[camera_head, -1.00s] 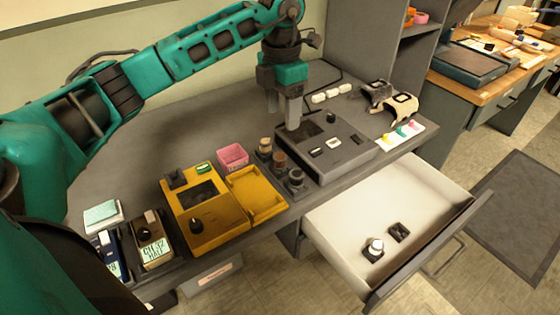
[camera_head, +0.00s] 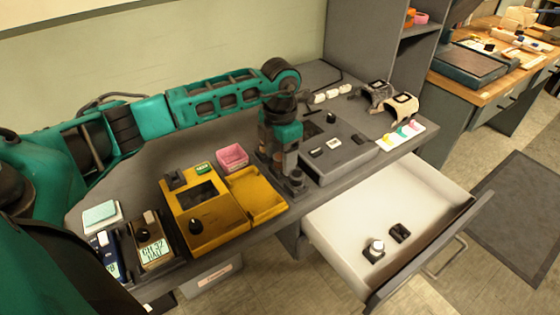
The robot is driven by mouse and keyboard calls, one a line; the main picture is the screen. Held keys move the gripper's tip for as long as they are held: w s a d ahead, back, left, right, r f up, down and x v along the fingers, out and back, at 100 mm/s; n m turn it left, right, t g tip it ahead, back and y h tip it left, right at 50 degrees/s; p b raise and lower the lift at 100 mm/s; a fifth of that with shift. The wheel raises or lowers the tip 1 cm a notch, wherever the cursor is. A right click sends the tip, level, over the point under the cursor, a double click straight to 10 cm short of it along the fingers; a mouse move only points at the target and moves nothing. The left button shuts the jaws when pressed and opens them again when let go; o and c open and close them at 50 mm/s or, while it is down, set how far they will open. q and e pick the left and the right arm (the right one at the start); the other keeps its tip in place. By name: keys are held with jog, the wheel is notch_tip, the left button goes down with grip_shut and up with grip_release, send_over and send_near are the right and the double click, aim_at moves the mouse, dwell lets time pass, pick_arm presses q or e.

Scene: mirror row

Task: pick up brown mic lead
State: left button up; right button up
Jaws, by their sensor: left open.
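Several small plugs or leads with brownish tops stand in a short row of dark holders between the pink box and the grey console. One brown-topped piece (camera_head: 297,173) shows at the near end of the row. My left gripper (camera_head: 279,167) points down into this row, its open fingers at the height of the pieces. The fingers hide much of the row, so I cannot tell whether the brown mic lead is between them. My right gripper is not in view.
A yellow device (camera_head: 205,215) with a yellow tray (camera_head: 257,195) and a pink box (camera_head: 232,157) stand to the left. A grey console (camera_head: 340,150) is close on the right. An open drawer (camera_head: 400,215) juts out at front right.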

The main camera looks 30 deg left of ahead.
pick_arm(q)
jog(key=shift+c, duration=0.4)
jog(key=c, duration=1)
jog(key=shift+c, duration=0.2)
